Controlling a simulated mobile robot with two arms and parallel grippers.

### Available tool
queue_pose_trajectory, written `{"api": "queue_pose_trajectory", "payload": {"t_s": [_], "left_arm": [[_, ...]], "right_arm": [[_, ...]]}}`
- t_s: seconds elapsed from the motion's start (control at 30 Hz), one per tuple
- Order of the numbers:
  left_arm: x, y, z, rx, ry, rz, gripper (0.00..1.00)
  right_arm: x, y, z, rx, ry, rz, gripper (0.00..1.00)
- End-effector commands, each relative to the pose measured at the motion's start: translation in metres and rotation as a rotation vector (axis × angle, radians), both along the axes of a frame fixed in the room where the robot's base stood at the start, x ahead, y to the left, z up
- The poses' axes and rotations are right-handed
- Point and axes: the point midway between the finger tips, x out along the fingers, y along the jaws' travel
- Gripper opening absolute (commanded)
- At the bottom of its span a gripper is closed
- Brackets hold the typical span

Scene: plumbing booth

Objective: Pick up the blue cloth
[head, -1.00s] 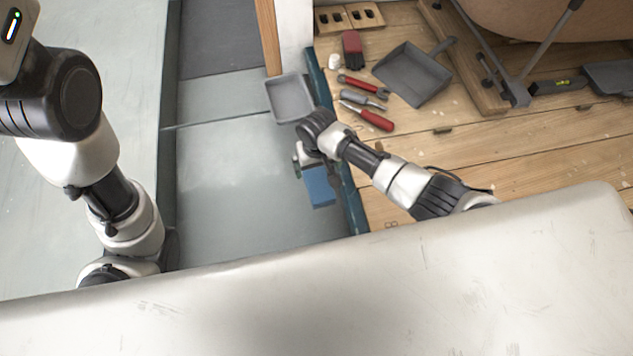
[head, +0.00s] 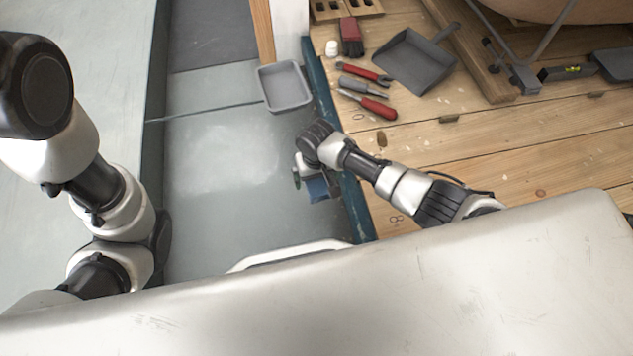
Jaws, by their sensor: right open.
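The blue cloth (head: 320,190) lies on the grey floor strip, close to the dark teal edge beside the wooden boards. Only a small dark-blue part of it shows, since my right gripper covers the rest from above. My right gripper (head: 309,183) points down over the cloth with its jaws open. From this angle I cannot tell whether the fingers touch the cloth. My left arm is at the left side of the view, but its gripper is out of the picture.
A grey tray (head: 285,87) stands just beyond my right wrist. On the boards lie red-handled tools (head: 368,104), a grey dustpan (head: 413,61) and a red brush (head: 351,36). A white rail (head: 290,252) shows nearby. The grey floor left of the cloth is clear.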

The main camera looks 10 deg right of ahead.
Motion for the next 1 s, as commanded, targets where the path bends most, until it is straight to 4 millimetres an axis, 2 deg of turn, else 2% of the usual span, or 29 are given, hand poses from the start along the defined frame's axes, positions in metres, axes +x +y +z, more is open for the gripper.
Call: {"api": "queue_pose_trajectory", "payload": {"t_s": [0.23, 0.5, 0.57, 0.83, 1.0], "left_arm": [[0.0, 0.0, -0.001, 0.0, 0.001, 0.0, 0.74], [0.0, 0.0, -0.001, 0.0, 0.001, 0.0, 0.74], [0.0, 0.0, -0.001, 0.0, 0.001, 0.0, 0.74], [0.001, 0.0, 0.001, 0.0, 0.002, 0.0, 0.74], [0.001, 0.0, 0.011, 0.0, 0.002, 0.0, 0.74]], "right_arm": [[0.0, 0.0, 0.0, 0.0, -0.001, 0.0, 0.98], [0.0, 0.0, 0.0, 0.0, -0.001, 0.0, 0.57], [0.0, 0.0, 0.0, 0.0, -0.001, 0.0, 0.51], [0.0, 0.0, 0.001, 0.0, -0.001, 0.0, 0.5], [0.001, 0.0, 0.011, 0.001, -0.001, 0.0, 0.5]]}}
